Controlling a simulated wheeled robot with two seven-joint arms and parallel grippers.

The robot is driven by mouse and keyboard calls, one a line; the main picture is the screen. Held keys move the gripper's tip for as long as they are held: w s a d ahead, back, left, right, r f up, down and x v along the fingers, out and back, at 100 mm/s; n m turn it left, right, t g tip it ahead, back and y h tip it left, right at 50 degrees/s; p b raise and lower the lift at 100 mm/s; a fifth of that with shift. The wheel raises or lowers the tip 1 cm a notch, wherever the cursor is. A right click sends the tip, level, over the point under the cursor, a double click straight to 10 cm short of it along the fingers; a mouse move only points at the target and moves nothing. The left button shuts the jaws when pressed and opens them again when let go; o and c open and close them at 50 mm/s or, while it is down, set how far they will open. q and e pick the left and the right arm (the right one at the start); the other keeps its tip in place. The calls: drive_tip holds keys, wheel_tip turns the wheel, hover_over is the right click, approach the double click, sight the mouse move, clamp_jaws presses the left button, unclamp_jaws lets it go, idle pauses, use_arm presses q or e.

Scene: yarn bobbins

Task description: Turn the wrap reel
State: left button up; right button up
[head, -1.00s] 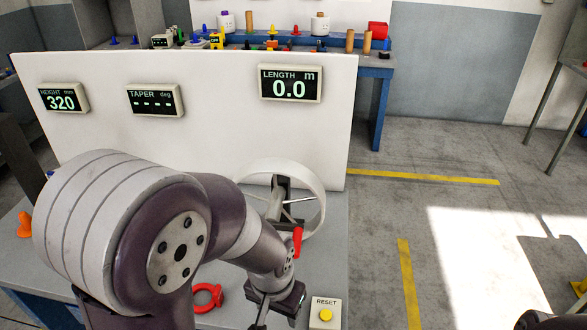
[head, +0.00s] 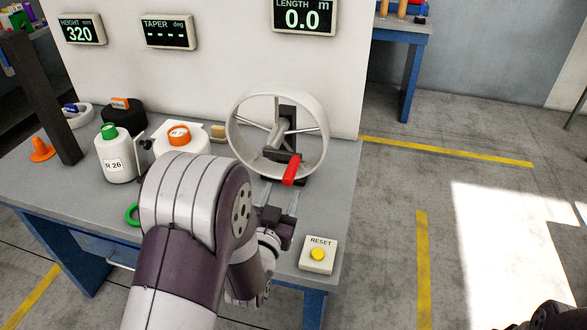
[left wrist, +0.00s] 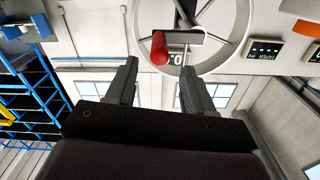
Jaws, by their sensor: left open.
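The wrap reel (head: 236,136) is a white ring with thin spokes and a dark stand, at the bench's right end. Its red crank handle (head: 291,170) is at the lower front, and it also shows in the left wrist view (left wrist: 159,49). My left gripper (head: 279,196) is open just below and in front of the handle. In the left wrist view the handle appears between and beyond the open fingers (left wrist: 159,72), with no visible contact. A dark part of my right arm (head: 555,318) shows at the lower right corner; its fingers are not clear.
The length display (head: 304,15) reads 0.0 on the white panel behind the reel. A reset box with a yellow button (head: 318,254) sits at the bench's front right corner. Floor to the right is clear.

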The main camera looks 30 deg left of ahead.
sight(292, 168)
use_arm(q)
drive_tip(key=p+x, duration=0.1)
drive_tip(key=x, duration=0.9)
drive_tip(key=shift+d, duration=0.1)
clamp_jaws()
